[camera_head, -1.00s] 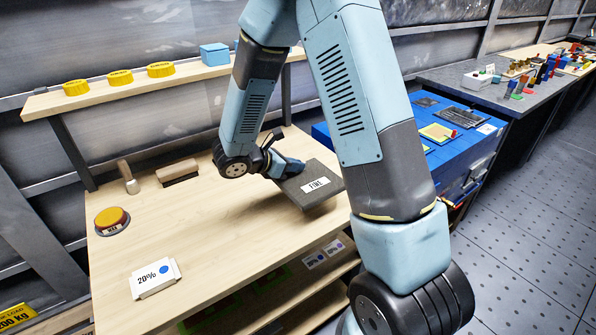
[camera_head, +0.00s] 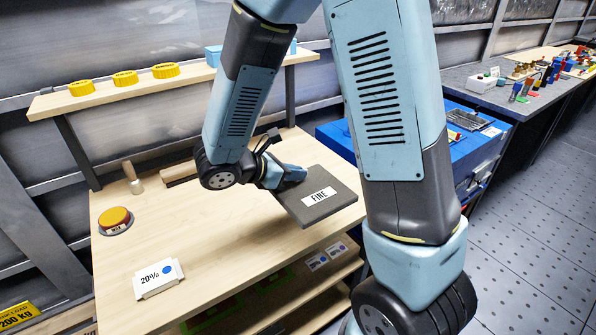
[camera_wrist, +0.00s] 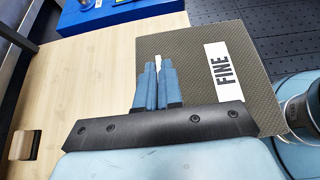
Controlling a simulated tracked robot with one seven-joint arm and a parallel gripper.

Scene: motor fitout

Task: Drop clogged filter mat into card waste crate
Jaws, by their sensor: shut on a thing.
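A flat grey mat with a white label reading FINE (camera_head: 340,203) is held by one edge in my gripper (camera_head: 298,174), above the right end of the wooden bench. It hangs nearly level, slightly tilted. In the wrist view the mat (camera_wrist: 190,60) shows a fine woven texture, and the fingers of my gripper (camera_wrist: 157,75) are close together at its left part. No clogging can be made out on the mat. No crate marked as card waste can be made out in these frames.
A shelf (camera_head: 120,92) with yellow caps stands behind. A blue cabinet (camera_head: 465,150) stands right of the bench; patterned floor (camera_head: 535,230) lies open at right.

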